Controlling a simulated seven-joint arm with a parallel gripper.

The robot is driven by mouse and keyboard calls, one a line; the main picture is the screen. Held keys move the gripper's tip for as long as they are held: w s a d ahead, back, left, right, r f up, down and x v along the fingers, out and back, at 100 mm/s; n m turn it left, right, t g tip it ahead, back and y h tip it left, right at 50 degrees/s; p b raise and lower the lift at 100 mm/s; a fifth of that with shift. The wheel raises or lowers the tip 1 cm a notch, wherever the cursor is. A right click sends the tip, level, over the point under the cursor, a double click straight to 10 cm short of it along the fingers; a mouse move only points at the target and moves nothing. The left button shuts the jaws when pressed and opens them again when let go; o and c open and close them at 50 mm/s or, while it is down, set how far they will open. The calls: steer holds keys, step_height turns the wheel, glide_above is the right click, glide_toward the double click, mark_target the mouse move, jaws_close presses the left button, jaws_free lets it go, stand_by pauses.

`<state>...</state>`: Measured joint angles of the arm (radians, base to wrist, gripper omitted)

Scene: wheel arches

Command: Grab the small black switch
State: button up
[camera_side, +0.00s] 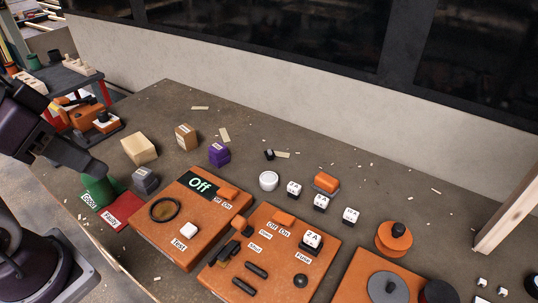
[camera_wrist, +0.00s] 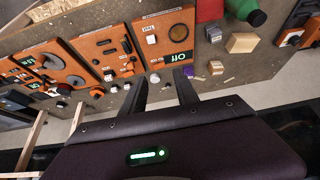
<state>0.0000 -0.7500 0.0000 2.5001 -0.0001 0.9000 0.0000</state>
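A small black switch-like piece (camera_side: 269,155) lies on the brown table, toward the back wall and right of a purple block (camera_side: 219,154). In the wrist view a small dark piece (camera_wrist: 168,86) shows in the gap between my fingers, too small to identify surely. My gripper (camera_wrist: 163,82) is open, with its two dark fingers apart and nothing held. In the side view my dark arm shows only at the left edge, well apart from the black piece.
Orange panels (camera_side: 190,232) with switches and labels fill the front. A white round cap (camera_side: 268,181), several white-and-black fuse blocks and an orange block (camera_side: 326,182) stand nearby. Wooden blocks (camera_side: 139,148) stand left. A wooden post (camera_side: 510,215) rises at right. Chips litter the table.

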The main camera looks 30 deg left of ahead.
steer(key=o, duration=0.4)
steer(key=shift+c, duration=0.2)
steer(key=w+d+r+t+h, duration=0.1)
steer(key=w+d+r+t, duration=0.2)
steer(key=w, duration=0.6)
steer(key=w+d+r+n+h, duration=0.1)
steer(key=w+d+r, duration=0.25)
steer(key=w, duration=0.65)
steer(key=w+d+r+t+h, duration=0.1)
steer(key=w+d+r+t, duration=0.1)
steer(key=w+d, duration=0.5)
steer(key=w+a+f+n+t+y, duration=0.1)
steer(key=w+f+n+t+y, duration=0.2)
steer(key=w, duration=1.3)
steer(key=n+g+y, duration=0.5)
steer(key=n+y, duration=0.1)
steer(key=y, duration=0.4)
glide_above(270, 151)
steer(key=s+d, duration=0.3)
steer(key=d, duration=0.1)
step_height(270, 151, down, 28)
steer(key=f, duration=0.6)
steer(key=shift+s, duration=0.2)
steer(key=x, duration=0.5)
